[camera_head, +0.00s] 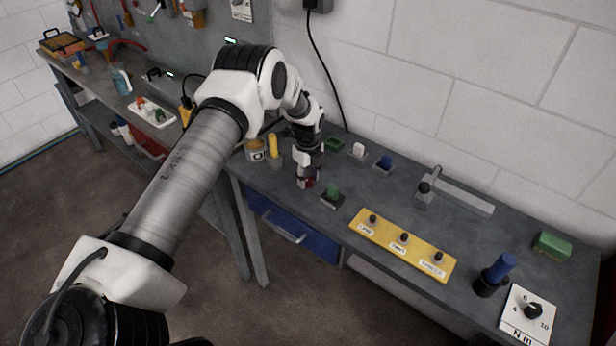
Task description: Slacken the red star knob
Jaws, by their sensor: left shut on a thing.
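My left gripper (304,178) points down at the workbench, left of its middle. It is shut on the red star knob (309,184), of which only a small red patch shows between and beside the fingers. The knob's shape and its base are mostly hidden by the gripper. My right gripper is not in view.
A green knob on a dark block (333,192) stands close right of my left gripper. White (358,149) and blue (385,161) knobs stand behind. A yellow labelled plate (378,236), a blue-handled tool (500,267) and a dial card (520,318) lie rightward. A can (256,152) stands left.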

